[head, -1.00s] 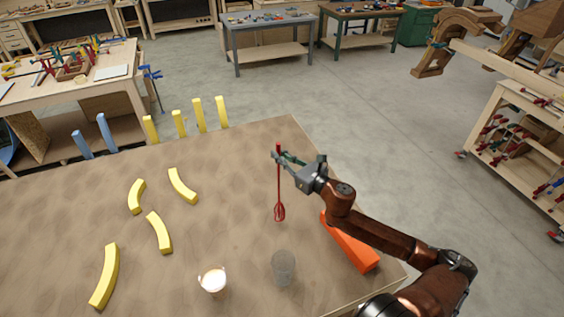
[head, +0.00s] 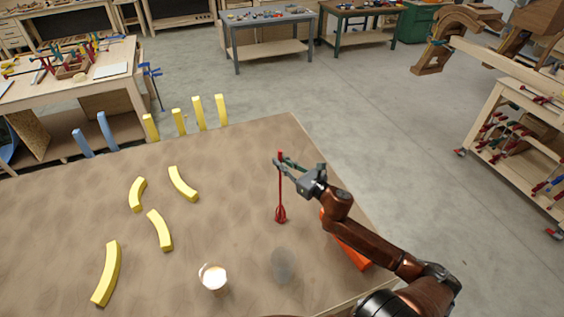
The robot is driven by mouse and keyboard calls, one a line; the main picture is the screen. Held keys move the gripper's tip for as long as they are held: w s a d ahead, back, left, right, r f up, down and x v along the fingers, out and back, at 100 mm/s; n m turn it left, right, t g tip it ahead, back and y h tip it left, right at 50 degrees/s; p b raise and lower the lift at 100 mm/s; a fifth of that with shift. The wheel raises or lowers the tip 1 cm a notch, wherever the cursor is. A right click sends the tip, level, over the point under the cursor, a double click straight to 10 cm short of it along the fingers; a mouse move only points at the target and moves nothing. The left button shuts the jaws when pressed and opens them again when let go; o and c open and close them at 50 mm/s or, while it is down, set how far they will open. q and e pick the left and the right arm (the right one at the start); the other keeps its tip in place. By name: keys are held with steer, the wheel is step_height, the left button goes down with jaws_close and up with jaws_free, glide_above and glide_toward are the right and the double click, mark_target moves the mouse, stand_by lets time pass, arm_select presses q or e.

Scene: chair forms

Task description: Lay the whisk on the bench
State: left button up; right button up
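The red whisk (head: 281,196) hangs upright in the head view, its wire end down, over the right part of the bench (head: 225,205). My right gripper (head: 280,161) is shut on the upper part of its handle. The whisk's lower end is close to the bench top; I cannot tell whether it touches. My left gripper is not in view.
A clear glass (head: 282,266) and a white cup (head: 213,279) stand at the near side. An orange block (head: 352,254) lies partly under my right arm. Several curved yellow pieces (head: 159,230) lie on the left. The bench's middle is clear.

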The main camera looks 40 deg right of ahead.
steer(key=o, duration=0.3)
steer(key=shift+o, duration=0.2)
steer(key=shift+r, duration=0.15)
steer(key=s+d+b, duration=0.1)
steer(key=s+b, duration=0.2)
steer(key=s, duration=0.9)
stand_by(1.1)
